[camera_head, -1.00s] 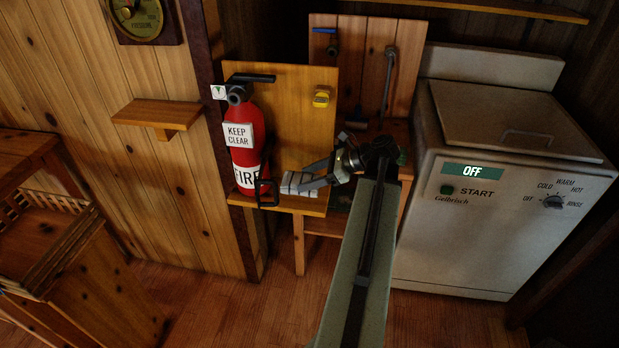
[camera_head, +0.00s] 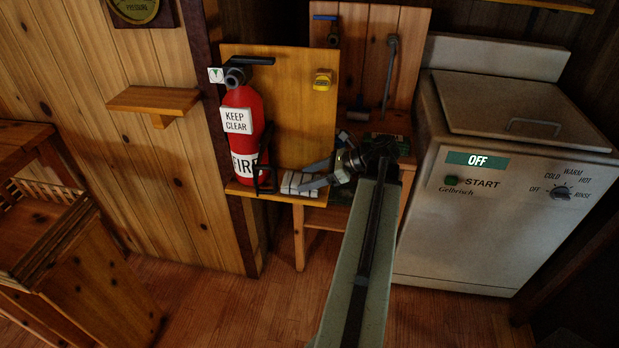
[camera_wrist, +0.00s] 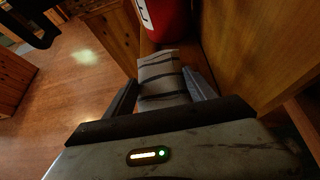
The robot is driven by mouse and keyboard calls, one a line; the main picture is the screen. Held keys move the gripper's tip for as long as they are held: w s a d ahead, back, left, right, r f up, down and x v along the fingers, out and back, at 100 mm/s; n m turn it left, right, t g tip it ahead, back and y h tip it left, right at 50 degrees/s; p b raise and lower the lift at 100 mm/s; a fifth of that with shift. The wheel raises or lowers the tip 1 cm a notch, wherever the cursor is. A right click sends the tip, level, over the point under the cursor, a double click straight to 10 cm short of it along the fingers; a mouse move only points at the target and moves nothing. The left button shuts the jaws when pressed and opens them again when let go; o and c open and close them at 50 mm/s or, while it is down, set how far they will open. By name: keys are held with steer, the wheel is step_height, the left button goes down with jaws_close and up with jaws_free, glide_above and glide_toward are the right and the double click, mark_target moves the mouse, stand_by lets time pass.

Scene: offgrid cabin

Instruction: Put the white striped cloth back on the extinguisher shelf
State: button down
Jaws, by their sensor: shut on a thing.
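The white striped cloth (camera_head: 291,183), folded small with dark stripes, is at the extinguisher shelf (camera_head: 240,189), just right of the red fire extinguisher (camera_head: 240,115). My gripper (camera_head: 308,181) comes from the right and is shut on the cloth. In the wrist view the cloth (camera_wrist: 160,72) sits between the two fingers of my gripper (camera_wrist: 162,92), its far end close to the extinguisher's base (camera_wrist: 165,18). I cannot tell whether the cloth rests on the shelf or hangs just above it. My fingers hide part of it.
The extinguisher's black bracket (camera_head: 265,176) stands left of the cloth. A white washing machine (camera_head: 480,220) is on the right. A small empty wall shelf (camera_head: 152,101) is at the left.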

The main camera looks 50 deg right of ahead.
steer(key=shift+f, duration=0.25)
steer(key=shift+c, duration=1.1)
jaws_free()
steer(key=p+v, duration=0.3)
steer(key=v, duration=0.4)
steer(key=shift+s+d+r, duration=0.15)
steer(key=shift+s+r, duration=0.05)
steer(key=shift+s, duration=0.1)
